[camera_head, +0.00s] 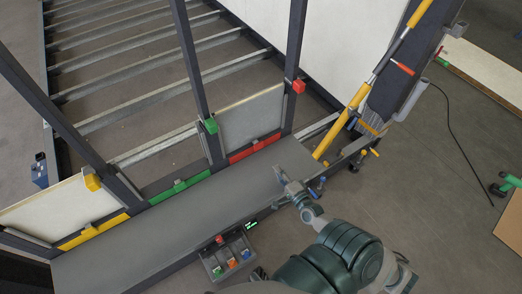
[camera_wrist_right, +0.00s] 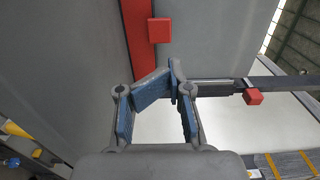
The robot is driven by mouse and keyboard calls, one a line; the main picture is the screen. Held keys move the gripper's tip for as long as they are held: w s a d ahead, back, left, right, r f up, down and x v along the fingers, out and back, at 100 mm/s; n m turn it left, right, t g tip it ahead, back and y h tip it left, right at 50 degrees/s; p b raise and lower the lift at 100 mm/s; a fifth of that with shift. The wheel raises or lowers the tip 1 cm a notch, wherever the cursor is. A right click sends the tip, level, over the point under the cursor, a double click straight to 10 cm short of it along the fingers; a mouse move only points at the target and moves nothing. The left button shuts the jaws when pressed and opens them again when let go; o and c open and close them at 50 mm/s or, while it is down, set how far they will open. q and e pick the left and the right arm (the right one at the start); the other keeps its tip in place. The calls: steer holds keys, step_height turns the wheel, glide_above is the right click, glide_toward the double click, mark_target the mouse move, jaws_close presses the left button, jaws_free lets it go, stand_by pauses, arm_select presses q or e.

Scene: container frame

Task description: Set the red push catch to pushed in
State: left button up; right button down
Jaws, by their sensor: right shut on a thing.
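Two red blocks could be the red push catch; I cannot tell which. One (camera_head: 298,86) sits on the dark post at the right end of the pale panel and sticks out from it; in the right wrist view it shows at right (camera_wrist_right: 254,97). The other (camera_wrist_right: 159,30) stands out from the red strip (camera_head: 243,152) along the panel's foot. My right gripper (camera_head: 279,170) is over the grey deck, apart from both blocks. In the right wrist view its fingertips (camera_wrist_right: 178,88) are together; what they close on cannot be made out. My left gripper is not in view.
A green block (camera_head: 210,125) and a yellow block (camera_head: 92,182) sit on other posts. The grey deck (camera_head: 160,235) is clear. A small tray (camera_head: 211,262) with coloured pieces hangs at its front edge. A yellow cylinder (camera_head: 345,120) slants up at right.

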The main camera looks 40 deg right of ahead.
mark_target(259, 147)
steer(key=w, duration=0.2)
steer(key=shift+w+d+r, duration=0.1)
steer(key=shift+w+r, duration=0.2)
steer(key=shift+w, duration=0.1)
steer(key=w, duration=0.3)
steer(key=shift+w+d+f, duration=0.15)
steer(key=shift+d, duration=0.2)
steer(key=w, duration=0.2)
steer(key=w+d, duration=0.1)
steer(key=w, duration=0.1)
steer(key=shift+d+f+p, duration=0.1)
steer(key=shift+f+p, duration=0.2)
steer(key=shift+w, duration=0.5)
steer(key=shift+a+r, duration=0.1)
steer(key=shift+a, duration=0.2)
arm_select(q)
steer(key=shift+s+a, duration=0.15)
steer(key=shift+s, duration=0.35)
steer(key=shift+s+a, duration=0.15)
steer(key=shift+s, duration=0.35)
arm_select(e)
steer(key=shift+w, duration=0.1)
